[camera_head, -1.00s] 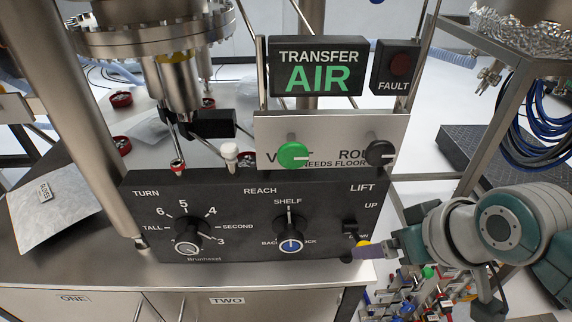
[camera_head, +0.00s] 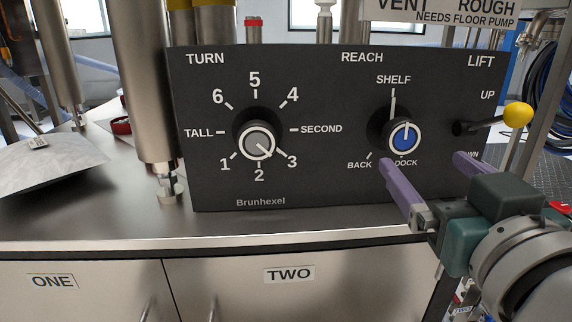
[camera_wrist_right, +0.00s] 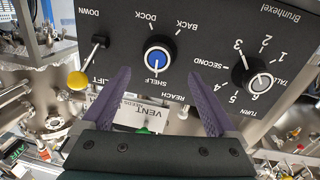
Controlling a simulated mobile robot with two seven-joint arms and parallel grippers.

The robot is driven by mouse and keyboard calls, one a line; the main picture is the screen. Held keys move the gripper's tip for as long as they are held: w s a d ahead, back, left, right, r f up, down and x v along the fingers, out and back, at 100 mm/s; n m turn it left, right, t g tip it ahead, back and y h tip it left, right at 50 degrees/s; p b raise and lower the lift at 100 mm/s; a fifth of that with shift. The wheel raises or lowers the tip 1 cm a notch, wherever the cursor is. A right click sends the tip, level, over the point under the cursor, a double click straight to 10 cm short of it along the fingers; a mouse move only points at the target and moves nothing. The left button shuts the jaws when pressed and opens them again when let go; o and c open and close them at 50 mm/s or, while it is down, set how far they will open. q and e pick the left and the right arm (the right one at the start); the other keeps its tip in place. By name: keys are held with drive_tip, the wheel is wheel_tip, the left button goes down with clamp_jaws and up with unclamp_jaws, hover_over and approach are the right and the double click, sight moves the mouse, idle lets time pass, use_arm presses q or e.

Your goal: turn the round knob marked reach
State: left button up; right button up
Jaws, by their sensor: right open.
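The round reach knob (camera_head: 404,138) has a blue face and a white ring, and sits on the black panel (camera_head: 320,160) under the words REACH and SHELF. Its white mark points up, towards SHELF; BACK and DOCK are printed below it. It also shows upside down in the right wrist view (camera_wrist_right: 158,56). My right gripper (camera_head: 423,162) is open and empty, with its purple fingers in front of the panel just below the knob, apart from it. In the right wrist view the open fingers (camera_wrist_right: 158,77) lie to either side of the knob's line. My left gripper is not in view.
The grey turn knob (camera_head: 257,143) is left on the same panel. The lift lever with its yellow ball (camera_head: 517,115) sticks out close to my right finger. A steel post (camera_head: 140,90) stands at the panel's left. A counter edge (camera_head: 290,240) runs below.

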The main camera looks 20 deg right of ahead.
sight(404, 139)
drive_tip(key=x, duration=1)
drive_tip(key=shift+d+r, duration=0.1)
drive_tip(key=shift+r, duration=0.15)
drive_tip(key=shift+s, duration=0.1)
drive_tip(key=c, duration=1.4)
